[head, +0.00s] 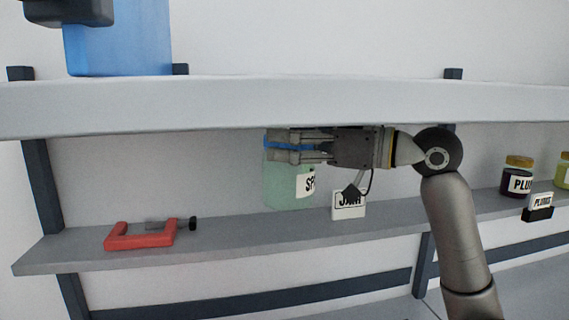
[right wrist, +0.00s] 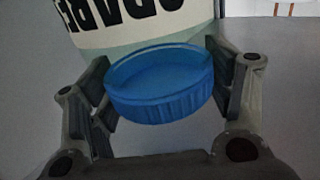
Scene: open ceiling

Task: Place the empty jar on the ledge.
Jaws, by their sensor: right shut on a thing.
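The jar (head: 285,188) is pale green and see-through, with a blue lid and a label whose visible letters start "SP". It looks empty. My right gripper (head: 275,146) is shut on the jar at its lid and holds it upright above the ledge (head: 240,234), under the upper shelf. In the right wrist view the blue lid (right wrist: 160,85) sits between the fingers, with the jar's label (right wrist: 120,22) beyond it. I cannot tell whether the jar's bottom touches the ledge. My left gripper is not in view.
The upper shelf (head: 200,105) runs close above my right gripper. A red clamp (head: 140,238) lies on the ledge at the left. A small label card (head: 349,206) stands right of the jar. A "PLU" jar (head: 519,178) and a card (head: 541,203) stand farther right. The ledge between clamp and card looks clear.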

